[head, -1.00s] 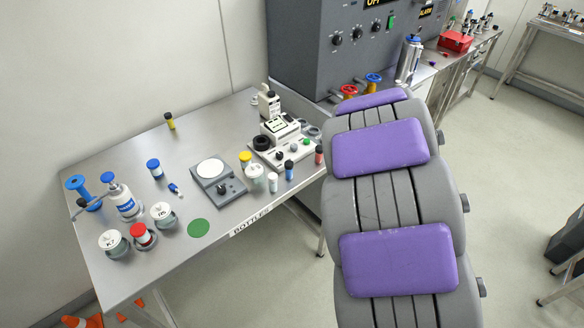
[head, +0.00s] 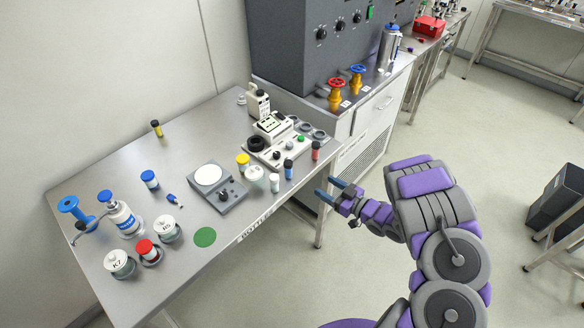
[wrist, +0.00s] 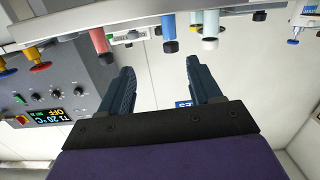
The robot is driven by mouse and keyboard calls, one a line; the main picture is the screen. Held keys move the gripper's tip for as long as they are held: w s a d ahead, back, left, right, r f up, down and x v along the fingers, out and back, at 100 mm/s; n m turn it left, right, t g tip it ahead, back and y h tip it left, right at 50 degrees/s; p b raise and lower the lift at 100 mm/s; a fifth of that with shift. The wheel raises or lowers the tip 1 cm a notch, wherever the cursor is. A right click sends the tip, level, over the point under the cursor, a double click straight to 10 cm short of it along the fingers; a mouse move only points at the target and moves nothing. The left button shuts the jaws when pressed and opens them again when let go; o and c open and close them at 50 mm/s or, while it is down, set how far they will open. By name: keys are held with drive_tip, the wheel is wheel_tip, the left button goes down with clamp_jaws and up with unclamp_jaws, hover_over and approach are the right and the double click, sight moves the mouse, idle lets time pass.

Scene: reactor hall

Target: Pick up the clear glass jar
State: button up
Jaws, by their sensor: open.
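Several glass jars stand on the steel table. I cannot tell which one is the clear glass jar. My gripper (head: 328,190) is open and empty, just off the table's right edge and apart from every jar. The wrist view shows its two spread fingers (wrist: 160,72) with nothing between them.
Small vials, including a blue one (head: 288,170) and a red one (head: 315,151), line the table edge nearest my gripper. Red and blue valves (head: 336,92) are on the adjoining cabinet.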

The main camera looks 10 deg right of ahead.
drive_tip(key=a, duration=0.3)
approach(285, 163)
drive_tip(key=shift+y, duration=0.4)
drive_tip(key=w+a+f, duration=0.1)
drive_tip(key=w+a, duration=0.1)
drive_tip(key=w, duration=0.1)
drive_tip(key=w+a+f, duration=0.1)
drive_tip(key=w, duration=0.1)
drive_tip(key=shift+a+f, duration=0.15)
drive_tip(key=shift+f, duration=0.15)
drive_tip(key=w, duration=0.1)
drive_tip(key=w+a, duration=0.1)
drive_tip(key=w+b, duration=0.1)
drive_tip(key=shift+w+a+r, duration=0.1)
drive_tip(key=shift+w+a, duration=0.2)
drive_tip(key=shift+w, duration=0.05)
drive_tip(key=shift+w+a, duration=0.25)
drive_tip(key=shift+w, duration=0.05)
drive_tip(key=shift+a, duration=0.2)
drive_tip(key=shift+d, duration=0.15)
drive_tip(key=c, duration=1)
drive_tip(key=shift+c, duration=0.3)
drive_tip(key=shift+r, duration=0.15)
